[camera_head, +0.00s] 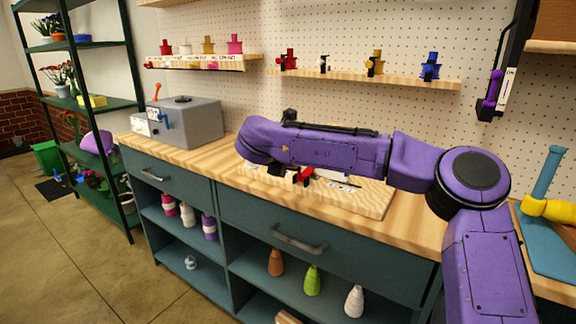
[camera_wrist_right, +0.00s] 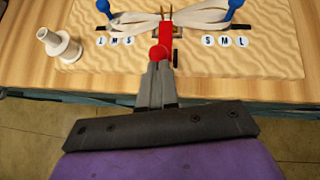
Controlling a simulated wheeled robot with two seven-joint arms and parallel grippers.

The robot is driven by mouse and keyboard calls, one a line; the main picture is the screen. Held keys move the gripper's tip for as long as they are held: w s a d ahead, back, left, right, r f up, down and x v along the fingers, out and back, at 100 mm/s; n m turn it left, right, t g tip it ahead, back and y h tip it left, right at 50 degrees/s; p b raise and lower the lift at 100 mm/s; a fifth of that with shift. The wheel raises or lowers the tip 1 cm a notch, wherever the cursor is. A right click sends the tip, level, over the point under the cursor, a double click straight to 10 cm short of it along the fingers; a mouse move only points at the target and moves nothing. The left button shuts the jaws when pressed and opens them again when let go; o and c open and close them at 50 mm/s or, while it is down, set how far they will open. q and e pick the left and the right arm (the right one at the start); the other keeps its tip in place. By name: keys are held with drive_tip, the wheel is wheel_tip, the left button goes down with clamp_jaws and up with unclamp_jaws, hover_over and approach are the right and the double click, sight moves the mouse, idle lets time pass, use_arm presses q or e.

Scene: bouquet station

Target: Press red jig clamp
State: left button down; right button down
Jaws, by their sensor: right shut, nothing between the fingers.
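The red jig clamp (camera_wrist_right: 165,38) stands at the front middle of the wooden jig board (camera_wrist_right: 250,60) in the right wrist view, with a round red knob (camera_wrist_right: 158,52) at its near end. Part of the red clamp also shows below my arm in the head view (camera_head: 304,176). My right gripper (camera_wrist_right: 155,68) is shut and empty, its fingertips right at the knob; I cannot tell whether they touch it. A cream ribbon loop (camera_wrist_right: 200,17) lies across the board at the clamp. My right arm hides much of the board in the head view. My left gripper is not in view.
A white spool (camera_wrist_right: 60,46) stands at the board's left. Blue pegs (camera_wrist_right: 236,8) rise at both sides of the ribbon. A grey machine (camera_head: 188,122) stands at the counter's left end. A wall shelf (camera_head: 380,79) with coloured holders hangs behind my arm.

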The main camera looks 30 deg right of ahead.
drive_tip(key=shift+w+d+r+y, duration=0.3)
drive_tip(key=shift+d+r, duration=0.1)
drive_tip(key=shift+d, duration=0.25)
idle(0.3)
drive_tip(key=a+f+b+v, duration=0.1)
drive_tip(key=v, duration=1.2)
drive_tip(key=shift+s, duration=0.25)
drive_tip(key=shift+f, duration=0.15)
